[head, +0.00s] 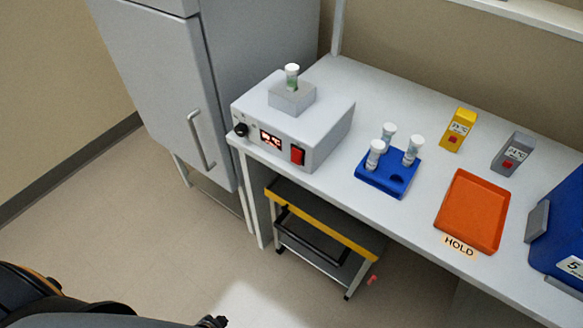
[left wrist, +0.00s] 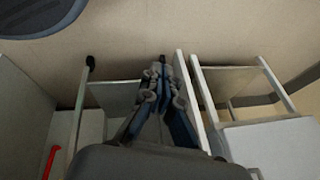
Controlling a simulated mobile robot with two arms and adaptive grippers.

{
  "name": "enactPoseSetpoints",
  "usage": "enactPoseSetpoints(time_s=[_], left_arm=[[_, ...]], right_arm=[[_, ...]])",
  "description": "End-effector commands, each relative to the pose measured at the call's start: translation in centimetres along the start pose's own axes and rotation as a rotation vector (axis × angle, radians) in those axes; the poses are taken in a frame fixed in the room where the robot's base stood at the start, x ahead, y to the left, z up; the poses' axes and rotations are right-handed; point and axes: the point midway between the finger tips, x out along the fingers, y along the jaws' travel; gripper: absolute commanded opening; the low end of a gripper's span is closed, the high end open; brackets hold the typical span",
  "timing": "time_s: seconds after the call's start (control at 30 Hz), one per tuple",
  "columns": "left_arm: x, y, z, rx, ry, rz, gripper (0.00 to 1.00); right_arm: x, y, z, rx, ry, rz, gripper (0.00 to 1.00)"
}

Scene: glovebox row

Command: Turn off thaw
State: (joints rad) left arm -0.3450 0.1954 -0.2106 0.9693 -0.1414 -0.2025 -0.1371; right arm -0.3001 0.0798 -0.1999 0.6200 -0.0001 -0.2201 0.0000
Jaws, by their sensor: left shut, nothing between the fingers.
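The thaw unit (head: 325,135) is a pale grey box at the left end of the bench. Its front has a black knob (head: 241,130), a lit red display (head: 270,138) whose digits are too small to read surely, and a red rocker switch (head: 297,155). A white-capped vial (head: 292,76) with green on it stands in the block (head: 291,97) on top. My left gripper (left wrist: 162,75) is shut and empty in the left wrist view, apart from anything. A dark tip at the head view's bottom edge may be part of it. My right gripper is not in view.
A blue rack (head: 398,183) with 3 vials, yellow (head: 458,130) and grey (head: 513,153) timers, an orange tray (head: 473,210) with a HOLD label, and a blue box (head: 562,235) are on the bench. A fridge (head: 165,85) stands left, a cart (head: 322,240) below. The front floor is clear.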

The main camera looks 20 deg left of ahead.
Motion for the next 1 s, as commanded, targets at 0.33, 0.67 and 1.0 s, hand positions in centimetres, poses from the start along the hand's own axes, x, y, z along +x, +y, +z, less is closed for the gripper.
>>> enactPoseSetpoints(time_s=[0.33, 0.67, 1.0], left_arm=[[-10.5, -11.7, -18.8, 0.581, 0.405, -0.312, 0.0], [-26.1, -13.3, -31.8, 1.018, 0.695, -0.625, 0.0], [-31.8, -12.5, -34.8, 1.138, 0.781, -0.737, 0.0]], right_arm=[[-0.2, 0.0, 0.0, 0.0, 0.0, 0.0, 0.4], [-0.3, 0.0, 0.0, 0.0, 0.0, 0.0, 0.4], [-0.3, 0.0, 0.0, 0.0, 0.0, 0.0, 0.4]])
